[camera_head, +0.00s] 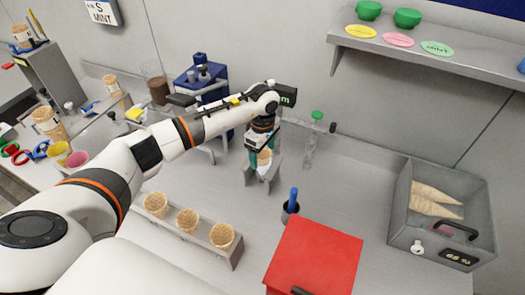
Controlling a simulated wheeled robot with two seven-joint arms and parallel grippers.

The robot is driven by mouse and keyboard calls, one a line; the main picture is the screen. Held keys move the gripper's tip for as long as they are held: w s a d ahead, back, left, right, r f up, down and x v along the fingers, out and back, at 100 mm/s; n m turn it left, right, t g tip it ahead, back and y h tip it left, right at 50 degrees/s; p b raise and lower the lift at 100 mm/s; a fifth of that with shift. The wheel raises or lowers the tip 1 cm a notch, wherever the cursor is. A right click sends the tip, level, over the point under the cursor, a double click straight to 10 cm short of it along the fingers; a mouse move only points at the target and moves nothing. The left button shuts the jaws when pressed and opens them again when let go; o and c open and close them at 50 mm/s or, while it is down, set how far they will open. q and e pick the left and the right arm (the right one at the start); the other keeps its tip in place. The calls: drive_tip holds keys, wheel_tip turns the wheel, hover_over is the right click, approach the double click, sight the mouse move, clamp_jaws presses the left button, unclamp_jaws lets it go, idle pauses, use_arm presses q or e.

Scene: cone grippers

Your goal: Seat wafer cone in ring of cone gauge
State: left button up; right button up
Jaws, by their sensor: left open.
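My left gripper (262,179) points down over the middle of the counter, its fingers apart. A tan wafer cone (265,157) shows between the fingers, partly hidden by them; I cannot tell whether they touch it. Three more wafer cones, left (156,204), middle (188,219) and right (222,235), stand in a grey rack (213,251) at the front. I cannot make out the ring of the cone gauge; the gripper and arm cover that part of the counter. My right gripper is not in view.
A red box (313,258) stands at the front, beside a dark cup (290,212) with a blue handle. A grey bin (442,239) holds pale cones at right. A clear bottle (310,145) stands behind the gripper.

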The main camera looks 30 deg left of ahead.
use_arm(q)
wheel_tip(320, 180, up, 12)
drive_tip(key=b, duration=0.3)
drive_tip(key=shift+r, duration=0.15)
idle(0.8)
